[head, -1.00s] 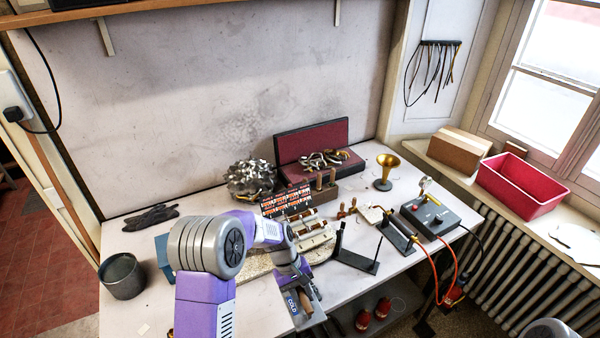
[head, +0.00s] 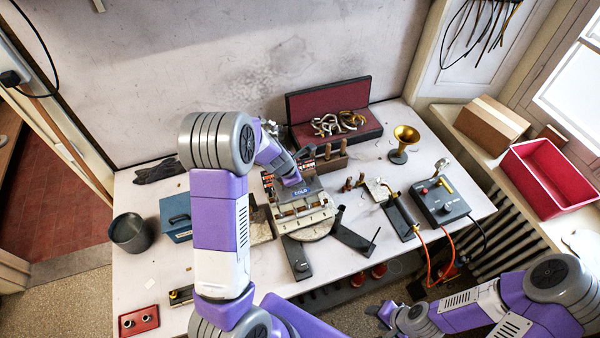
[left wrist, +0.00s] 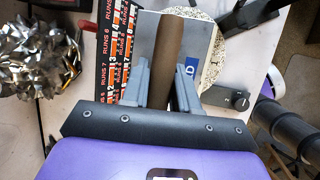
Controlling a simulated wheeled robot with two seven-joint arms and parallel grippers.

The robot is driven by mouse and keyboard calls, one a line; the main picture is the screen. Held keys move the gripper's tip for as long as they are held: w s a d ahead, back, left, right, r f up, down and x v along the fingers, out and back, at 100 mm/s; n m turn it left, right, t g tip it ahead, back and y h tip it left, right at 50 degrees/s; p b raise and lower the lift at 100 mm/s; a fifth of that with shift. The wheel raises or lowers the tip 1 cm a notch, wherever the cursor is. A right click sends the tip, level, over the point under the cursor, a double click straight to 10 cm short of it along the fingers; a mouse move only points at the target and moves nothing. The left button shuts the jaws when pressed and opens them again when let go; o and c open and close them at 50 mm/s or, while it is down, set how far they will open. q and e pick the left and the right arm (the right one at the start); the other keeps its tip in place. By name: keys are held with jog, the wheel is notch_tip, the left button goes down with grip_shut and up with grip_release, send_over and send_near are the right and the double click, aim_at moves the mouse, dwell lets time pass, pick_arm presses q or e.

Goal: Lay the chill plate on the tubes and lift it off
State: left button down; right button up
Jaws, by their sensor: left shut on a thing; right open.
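The chill plate (head: 304,191), a grey plate marked COLD, is over the back part of the tube fixture (head: 303,220). I cannot tell whether it touches the tubes. My left gripper (head: 290,179) is shut on its handle; in the left wrist view, the left gripper's fingers (left wrist: 165,80) sit either side of the brown handle (left wrist: 173,45), with the grey plate (left wrist: 200,45) beneath. The tubes (head: 290,207) show partly in front of the plate; the rest are hidden under it. My right gripper (head: 384,318) is open and empty, low at the right, off the table's front edge.
A torch (head: 394,196) and grey control box (head: 440,203) stand further right. A blue box (head: 176,217) and grey pot (head: 130,233) are at left.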

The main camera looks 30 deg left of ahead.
aim_at(296, 188)
pick_arm(q)
notch_tip(296, 188, down, 6)
jog(key=b, duration=0.5)
jog(key=shift+w+r, duration=0.1)
jog(key=shift+r, duration=0.05)
jog(key=shift+f+b, duration=1)
jog(key=shift+f, duration=0.25)
dwell(0.5)
notch_tip(296, 188, up, 9)
jog(key=p, duration=0.8)
jog(key=shift+r+p, duration=0.1)
jog(key=shift+p, duration=0.2)
